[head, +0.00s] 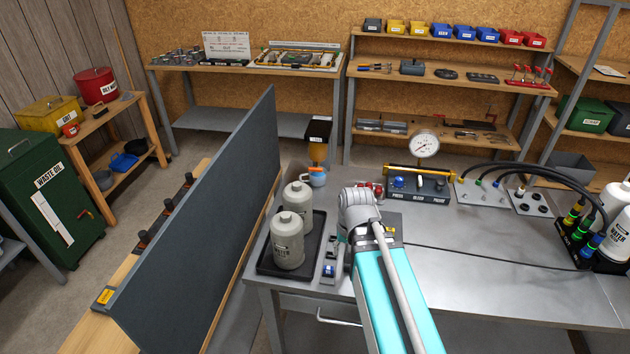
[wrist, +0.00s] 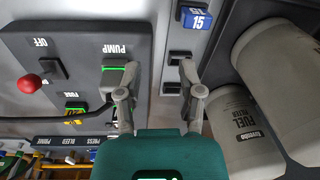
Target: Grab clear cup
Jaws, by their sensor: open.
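I cannot make out a clear cup for certain. In the head view a small pale-blue, cup-like item (head: 318,178) with orange on it stands at the back left of the steel bench, below an amber part under a black box (head: 319,130). My gripper is open and empty in the wrist view (wrist: 158,82), its fingers spread above the bench between the PUMP panel (wrist: 75,65) and the fuel filter canisters (wrist: 240,130). No cup shows between the fingers. In the head view my wrist hides most of the gripper.
Two filter canisters (head: 287,240) stand in a black tray (head: 263,265) at the bench's left end. A tall grey panel (head: 210,220) rises beyond it. A red knob (wrist: 29,83) and a blue tag marked 15 (wrist: 195,18) lie near my fingers. The bench's right middle (head: 470,275) is mostly clear.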

